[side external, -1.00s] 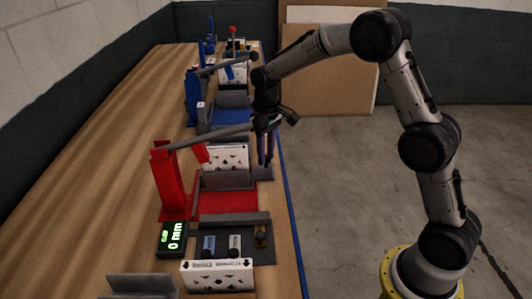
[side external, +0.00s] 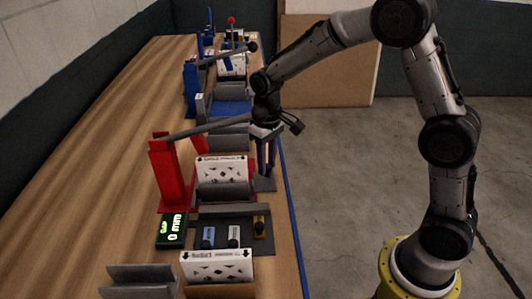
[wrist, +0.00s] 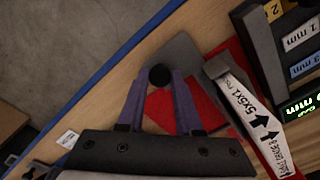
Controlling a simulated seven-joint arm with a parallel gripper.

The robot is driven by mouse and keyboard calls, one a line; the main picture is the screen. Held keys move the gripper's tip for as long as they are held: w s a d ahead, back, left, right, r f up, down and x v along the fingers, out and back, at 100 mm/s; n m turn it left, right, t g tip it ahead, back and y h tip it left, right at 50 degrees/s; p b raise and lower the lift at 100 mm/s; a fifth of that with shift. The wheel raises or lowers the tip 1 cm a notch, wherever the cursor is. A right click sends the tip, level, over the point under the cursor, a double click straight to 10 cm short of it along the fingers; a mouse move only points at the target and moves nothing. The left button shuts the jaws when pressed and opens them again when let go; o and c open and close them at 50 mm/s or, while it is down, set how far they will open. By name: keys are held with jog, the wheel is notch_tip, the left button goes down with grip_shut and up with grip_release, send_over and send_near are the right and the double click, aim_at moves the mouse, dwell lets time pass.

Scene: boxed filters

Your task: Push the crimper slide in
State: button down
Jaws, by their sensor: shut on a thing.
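The red crimper (side external: 168,175) stands on the bench, its long grey lever (side external: 205,130) reaching right toward my wrist. Its grey slide (side external: 222,191) carries an upright white filter box (side external: 221,169), which also shows in the wrist view (wrist: 250,112). My gripper (side external: 267,168) points down at the right side of the slide, by the bench edge. In the wrist view, its two fingers (wrist: 159,80) close around a round black knob (wrist: 159,76) over a grey plate. The red base (wrist: 200,100) shows beside it. The lever's tip is hidden behind my wrist.
A green display (side external: 172,229) reads 0 mm. Beside it is a dark tray (side external: 238,212) with several gauge blocks. Another white box (side external: 217,266) and a grey holder (side external: 140,280) stand in front. A blue crimper (side external: 192,90) stands behind. The left bench is clear.

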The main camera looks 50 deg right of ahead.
jog(key=shift+s+a, duration=0.2)
jog(key=shift+a, duration=0.1)
jog(key=c, duration=0.6)
grip_release()
jog(key=shift+s, duration=0.1)
jog(key=shift+d, duration=0.1)
